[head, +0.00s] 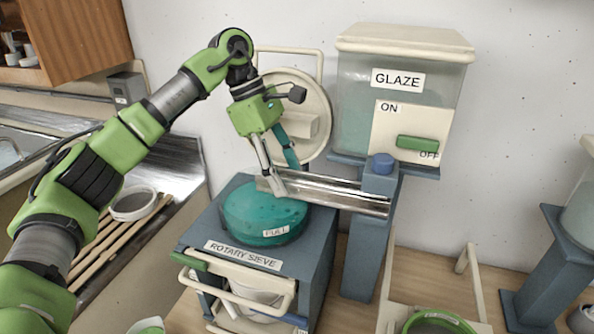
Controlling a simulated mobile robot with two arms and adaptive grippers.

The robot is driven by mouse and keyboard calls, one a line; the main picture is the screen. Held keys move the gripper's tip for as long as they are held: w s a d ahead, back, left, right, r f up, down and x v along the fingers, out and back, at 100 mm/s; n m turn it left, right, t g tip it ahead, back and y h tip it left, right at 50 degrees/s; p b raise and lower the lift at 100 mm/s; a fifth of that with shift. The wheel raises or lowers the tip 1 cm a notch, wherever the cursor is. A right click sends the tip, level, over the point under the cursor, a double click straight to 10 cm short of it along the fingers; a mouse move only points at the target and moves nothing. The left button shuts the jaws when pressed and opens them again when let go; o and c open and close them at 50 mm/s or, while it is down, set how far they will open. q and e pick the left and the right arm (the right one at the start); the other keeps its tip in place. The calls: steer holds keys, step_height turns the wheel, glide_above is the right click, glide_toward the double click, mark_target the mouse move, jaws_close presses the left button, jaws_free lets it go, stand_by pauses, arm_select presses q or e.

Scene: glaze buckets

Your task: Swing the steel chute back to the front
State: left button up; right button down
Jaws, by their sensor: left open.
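The steel chute (335,192) is a long shiny trough. It runs from the blue post with a round blue knob (383,163) at its right end to over the teal sieve bowl (262,214) at its left end. My left gripper (279,184) is open and points down at the chute's left end, with its fingers around or just beside that end; I cannot tell whether they touch it. The bowl, marked FULL, sits in the blue rotary sieve housing (318,235). My right gripper does not show.
A glaze tank (352,105) with a green ON/OFF handle (417,143) stands behind the post. A round cream lid (312,95) leans upright behind the sieve. A cream drawer handle (238,297) juts from the sieve's front. A green-rimmed bucket (436,323) is at the bottom right.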

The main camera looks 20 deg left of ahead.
mark_target(322, 189)
arm_select(q)
steer(key=shift+d+p, duration=0.4)
steer(key=shift+d, duration=0.75)
steer(key=shift+d+f, duration=0.1)
steer(key=shift+f, duration=0.45)
jaws_close()
steer(key=shift+s+d, duration=0.1)
